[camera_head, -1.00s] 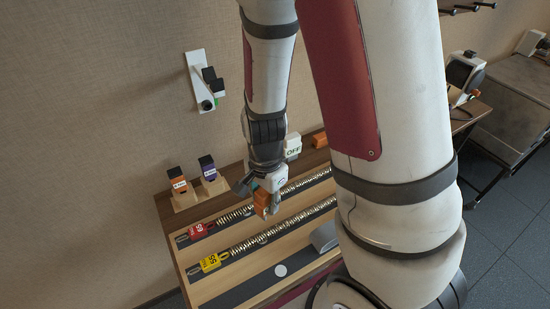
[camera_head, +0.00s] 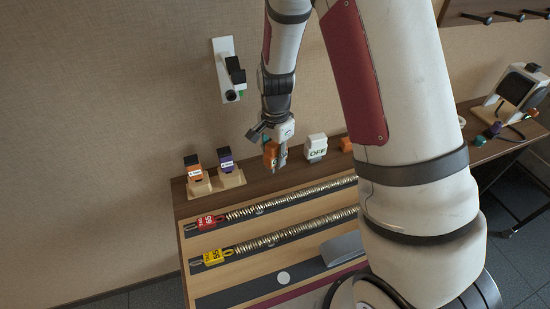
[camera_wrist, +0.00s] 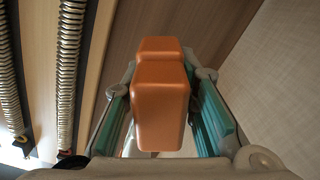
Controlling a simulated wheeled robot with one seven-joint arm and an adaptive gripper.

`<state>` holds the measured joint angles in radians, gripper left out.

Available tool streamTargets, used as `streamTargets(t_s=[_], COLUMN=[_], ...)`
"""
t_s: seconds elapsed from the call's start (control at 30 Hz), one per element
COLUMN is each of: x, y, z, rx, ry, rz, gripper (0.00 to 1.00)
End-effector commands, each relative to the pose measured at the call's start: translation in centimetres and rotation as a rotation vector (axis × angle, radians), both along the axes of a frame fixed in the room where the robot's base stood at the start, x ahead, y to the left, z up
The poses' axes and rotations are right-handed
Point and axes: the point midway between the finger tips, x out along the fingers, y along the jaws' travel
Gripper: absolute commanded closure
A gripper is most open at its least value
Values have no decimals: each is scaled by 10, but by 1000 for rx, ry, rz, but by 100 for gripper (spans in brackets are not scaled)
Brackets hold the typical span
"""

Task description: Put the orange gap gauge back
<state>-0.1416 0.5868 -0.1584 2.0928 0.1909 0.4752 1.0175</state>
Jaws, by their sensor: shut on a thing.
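My gripper (camera_head: 274,163) is shut on a plain orange block, which I take for the orange gap gauge (camera_head: 269,153). The gripper points down and holds it near the back ledge of the wooden bench, just left of the white OFF block. In the wrist view the orange gauge (camera_wrist: 160,105) fills the middle, between the teal finger pads (camera_wrist: 212,115). It appears as two joined rounded blocks, the nearer one larger. Its far end and the exact contact with the pads are hidden.
An orange-and-black labelled device (camera_head: 194,169) and a purple one (camera_head: 226,160) stand on wooden holders at left. The OFF block (camera_head: 316,148) and another orange piece (camera_head: 346,144) are right of my gripper. Two springs (camera_head: 290,236) with red and yellow tags lie in front.

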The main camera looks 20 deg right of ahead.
Motion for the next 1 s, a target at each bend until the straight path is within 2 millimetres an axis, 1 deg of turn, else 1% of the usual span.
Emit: streamTargets(t_s=[0.03,0.1,0.2,0.27,0.43,0.53,0.77,0.9,0.93,1.0], x=[8,15,18,19,18,18,19,19,18,18], y=[-2,-4,-5,-6,-5,-5,-5,-5,-5,-5], z=[-1,-2,-3,-6,-27,-37,-37,-41,-40,-40], rx=[0,0,1,0,0,0,0,1,1,1], ry=[0,0,1,2,4,2,0,1,1,1], rz=[0,0,0,0,0,0,0,0,0,0], gripper=[100,100,100,100,100,100,100,100,67,54])
